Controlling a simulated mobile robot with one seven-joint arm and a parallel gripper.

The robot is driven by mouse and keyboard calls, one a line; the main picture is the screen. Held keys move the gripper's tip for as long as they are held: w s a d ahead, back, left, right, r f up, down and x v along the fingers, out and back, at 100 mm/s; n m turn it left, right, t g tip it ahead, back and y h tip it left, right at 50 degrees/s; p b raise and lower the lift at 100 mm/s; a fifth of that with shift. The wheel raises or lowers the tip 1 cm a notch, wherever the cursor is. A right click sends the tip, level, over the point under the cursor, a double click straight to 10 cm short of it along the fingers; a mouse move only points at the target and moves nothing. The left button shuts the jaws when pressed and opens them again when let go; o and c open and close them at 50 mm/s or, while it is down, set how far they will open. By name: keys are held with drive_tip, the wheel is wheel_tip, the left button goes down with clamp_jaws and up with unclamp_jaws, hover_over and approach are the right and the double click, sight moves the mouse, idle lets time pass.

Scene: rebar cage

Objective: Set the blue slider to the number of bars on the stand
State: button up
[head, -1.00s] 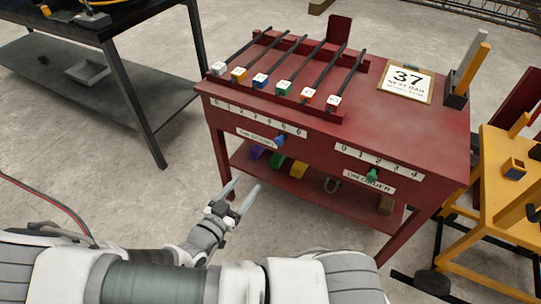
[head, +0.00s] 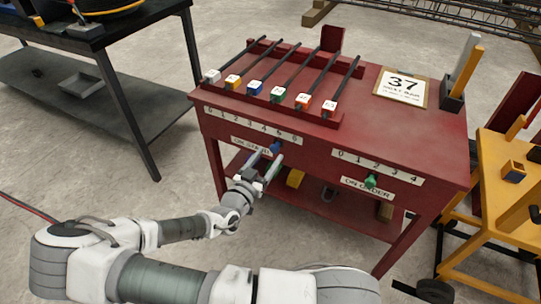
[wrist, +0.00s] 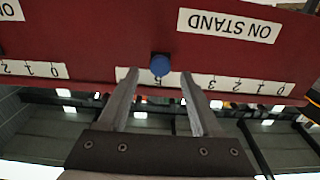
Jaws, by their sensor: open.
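The blue slider (head: 276,147) is a round knob on the front of the red bench, beside the white number strip (head: 237,122) and the ON STAND label (head: 250,146). In the wrist view, upside down, the knob (wrist: 160,65) sits by the 5 on the strip. My gripper (head: 265,162) is open just in front of the knob. In the wrist view its fingers (wrist: 158,73) lie on either side of the knob, with gaps to both. Several dark bars (head: 290,68) with coloured end tags lie side by side on the red stand (head: 318,113) on top.
A clipboard reading 37 (head: 402,87) lies on the bench top. A yellow stand (head: 484,165) is at right, a dark table (head: 110,50) at left.

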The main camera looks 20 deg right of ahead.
sight(276, 147)
drive_tip(key=shift+x, duration=1.2)
clamp_jaws()
idle(0.6)
